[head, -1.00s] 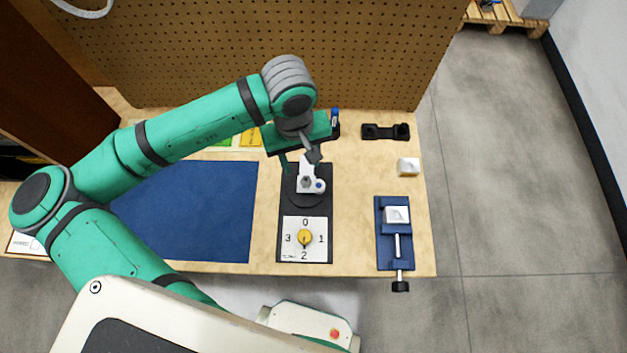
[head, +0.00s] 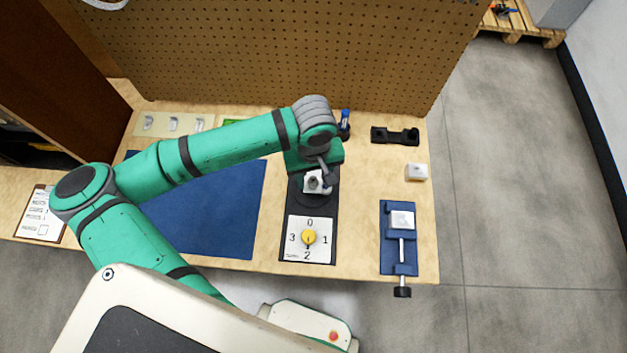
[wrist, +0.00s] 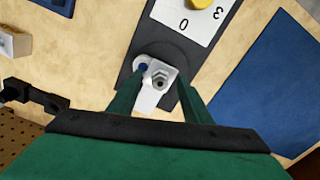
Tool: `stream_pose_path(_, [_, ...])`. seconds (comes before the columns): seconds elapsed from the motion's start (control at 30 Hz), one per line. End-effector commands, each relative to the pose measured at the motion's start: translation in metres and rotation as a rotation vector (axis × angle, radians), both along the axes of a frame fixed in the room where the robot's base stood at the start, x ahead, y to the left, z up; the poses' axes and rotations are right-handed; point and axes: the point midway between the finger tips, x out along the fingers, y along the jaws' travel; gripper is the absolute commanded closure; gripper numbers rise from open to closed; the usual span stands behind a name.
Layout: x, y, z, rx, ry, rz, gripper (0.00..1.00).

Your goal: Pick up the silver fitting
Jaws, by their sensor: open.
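The silver fitting (wrist: 160,78) is a small grey hex-shaped piece on a white bracket (wrist: 152,96) with a blue spot. The bracket sits on a round dark disc of a black base plate (wrist: 138,57). In the head view the fitting (head: 313,183) is partly hidden by my arm's end. My gripper (wrist: 159,84) is open, with one green finger on each side of the bracket and fitting in the wrist view. I see no finger clearly touching the fitting. In the head view my gripper (head: 320,171) is over the disc.
A white dial panel (head: 297,248) with a yellow knob is on the plate's front part. To the right are a blue clamp (head: 393,263), a white block (head: 416,172) and a black holder (head: 395,136). A blue mat (head: 215,225) lies left. A pegboard (head: 290,60) stands behind.

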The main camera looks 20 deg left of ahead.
Motion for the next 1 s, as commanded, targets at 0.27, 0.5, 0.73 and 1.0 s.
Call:
stream_pose_path(0.27, [0.0000,0.0005,-0.0103,0.001,-0.001,0.000,0.55])
stream_pose_path(0.5, [-0.0001,0.0012,-0.0100,0.001,-0.001,0.002,0.91])
stream_pose_path(0.73, [-0.0001,0.0012,-0.0098,0.001,-0.001,0.002,1.00])
stream_pose_path(1.0, [0.0005,0.0008,-0.0022,0.000,-0.002,0.001,1.00])
